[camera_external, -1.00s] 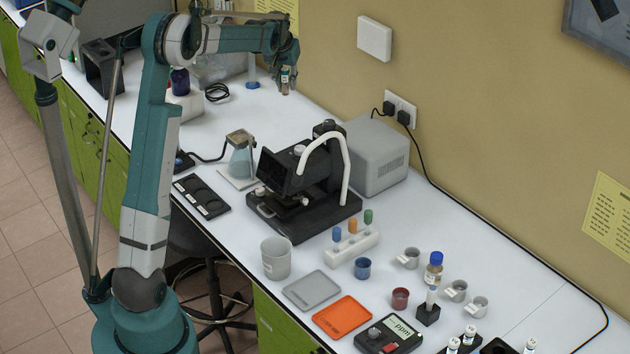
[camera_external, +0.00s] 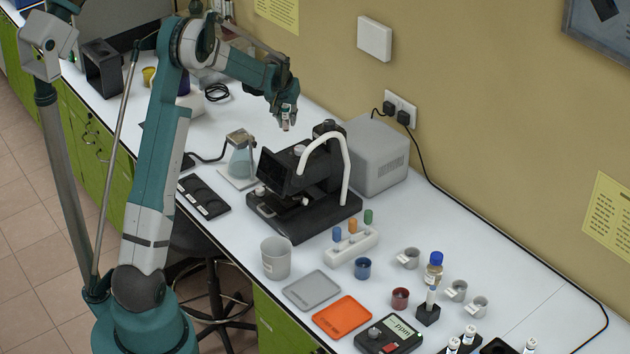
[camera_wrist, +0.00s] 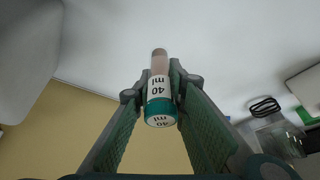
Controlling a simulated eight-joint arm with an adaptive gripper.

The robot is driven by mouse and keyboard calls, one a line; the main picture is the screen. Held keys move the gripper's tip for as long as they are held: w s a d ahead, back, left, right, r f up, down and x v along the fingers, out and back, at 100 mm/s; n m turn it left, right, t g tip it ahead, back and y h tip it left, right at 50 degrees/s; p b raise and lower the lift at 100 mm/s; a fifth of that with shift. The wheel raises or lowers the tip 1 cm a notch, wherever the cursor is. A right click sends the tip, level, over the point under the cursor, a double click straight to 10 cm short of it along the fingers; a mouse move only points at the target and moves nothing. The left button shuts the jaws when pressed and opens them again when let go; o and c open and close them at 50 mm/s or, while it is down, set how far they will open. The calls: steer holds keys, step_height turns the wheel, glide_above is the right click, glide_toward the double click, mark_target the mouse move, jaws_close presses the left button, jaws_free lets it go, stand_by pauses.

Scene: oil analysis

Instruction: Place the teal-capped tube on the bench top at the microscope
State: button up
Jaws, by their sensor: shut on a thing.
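The teal-capped tube (camera_external: 285,124) hangs from my gripper (camera_external: 287,108) in the external view, above the bench behind the microscope. In the wrist view the tube (camera_wrist: 158,85) sits between my two shut fingers, with its teal cap nearest the camera and a white "40 ml" label. The black microscope (camera_external: 318,205) stands on the white bench top (camera_external: 225,240), near the middle of the external view. The tube is clear of the bench and apart from the microscope.
A grey box (camera_external: 377,160) stands right of the microscope, against the wall. A flask (camera_external: 241,160) stands left of it. A black slotted tray (camera_external: 203,196) lies near the front edge. A white rack (camera_external: 350,246) with coloured-capped tubes stands in front of the microscope.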

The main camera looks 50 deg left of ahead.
mark_target(285, 127)
steer(key=shift+f, duration=0.1)
steer(key=shift+f, duration=3)
steer(key=shift+f, duration=1.9)
steer(key=shift+f+b, duration=0.15)
steer(key=shift+b, duration=0.15)
steer(key=o, duration=0.9)
steer(key=shift+c, duration=0.2)
steer(key=shift+p+v, duration=0.3)
steer(key=shift+v, duration=5.85)
steer(key=shift+a, duration=0.1)
